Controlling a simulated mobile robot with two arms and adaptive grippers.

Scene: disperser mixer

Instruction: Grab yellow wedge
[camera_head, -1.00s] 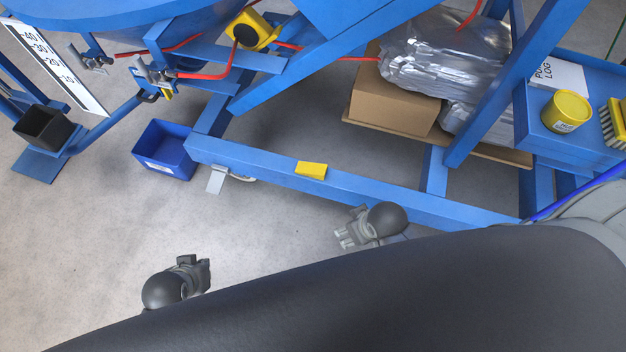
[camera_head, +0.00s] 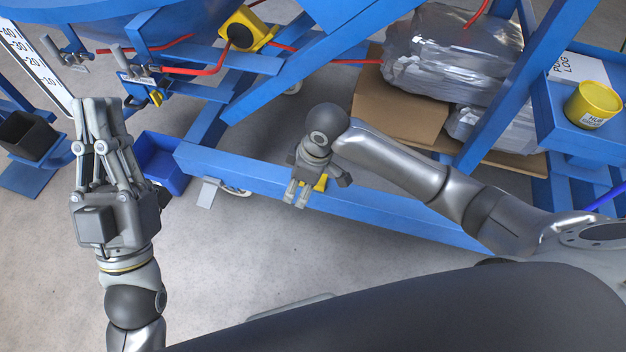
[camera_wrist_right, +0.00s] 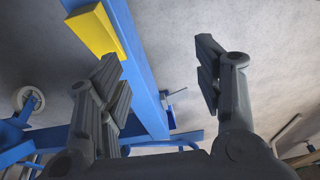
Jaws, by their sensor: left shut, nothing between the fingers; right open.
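The yellow wedge (camera_head: 321,183) lies on the blue frame beam (camera_head: 375,207) and is partly hidden behind my right gripper in the head view. In the right wrist view the wedge (camera_wrist_right: 92,31) shows whole enough at the upper left, on the beam, beyond the left finger. My right gripper (camera_head: 296,200) is open and empty; its fingers in the wrist view (camera_wrist_right: 165,75) are wide apart, with the wedge outside them. My left gripper (camera_head: 99,106) is shut and empty at the left, raised near the camera, away from the wedge.
A blue bin (camera_head: 160,163) and a black bin (camera_head: 27,135) stand at the left. A cardboard box (camera_head: 395,108) with wrapped bags (camera_head: 450,60) sits behind the beam. A yellow tub (camera_head: 592,104) stands on a blue shelf at the right. The floor before the beam is clear.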

